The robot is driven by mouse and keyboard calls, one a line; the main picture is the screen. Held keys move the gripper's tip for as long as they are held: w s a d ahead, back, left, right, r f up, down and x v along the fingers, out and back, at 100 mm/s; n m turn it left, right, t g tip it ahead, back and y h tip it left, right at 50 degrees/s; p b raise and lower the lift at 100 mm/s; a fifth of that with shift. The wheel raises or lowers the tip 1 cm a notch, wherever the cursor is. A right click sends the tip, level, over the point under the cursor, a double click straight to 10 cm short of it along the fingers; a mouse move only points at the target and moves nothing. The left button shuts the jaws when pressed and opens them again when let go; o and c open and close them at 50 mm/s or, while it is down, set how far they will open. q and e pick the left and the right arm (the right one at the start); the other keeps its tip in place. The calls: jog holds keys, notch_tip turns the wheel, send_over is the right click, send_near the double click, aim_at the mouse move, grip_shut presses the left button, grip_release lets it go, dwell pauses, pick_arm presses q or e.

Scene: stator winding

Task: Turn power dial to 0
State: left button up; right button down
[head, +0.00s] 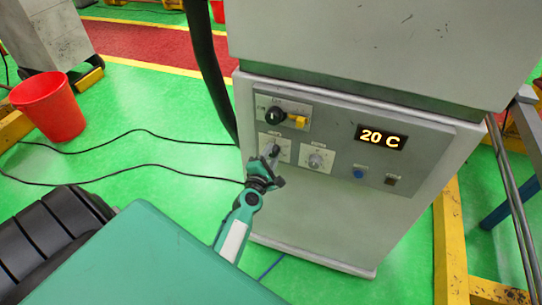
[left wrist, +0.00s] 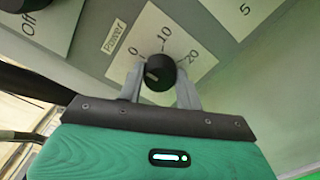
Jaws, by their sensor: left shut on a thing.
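The power dial (left wrist: 160,72) is a black round knob on a white plate marked 0, 10 and 20, beside a "Power" label. In the left wrist view, a small pale mark on the knob sits at its left side, toward the 0 side. My left gripper (head: 270,158) reaches up to the panel and is shut on the power dial, one grey finger on each side of the knob. In the head view the gripper partly covers the dial (head: 275,149). My right gripper is not in view.
The grey cabinet's control panel (head: 345,135) also has a black and yellow switch (head: 285,117), a second dial (head: 316,160), a blue button (head: 358,174) and a display (head: 381,136) reading "20 C". A red bucket (head: 50,108) and black cables lie on the green floor.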

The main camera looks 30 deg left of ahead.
pick_arm(q)
jog(key=shift+f, duration=0.1)
jog(key=o, duration=1)
jog(key=shift+b+v, duration=0.9)
jog(key=shift+v, duration=6.05)
jog(key=shift+a, duration=0.1)
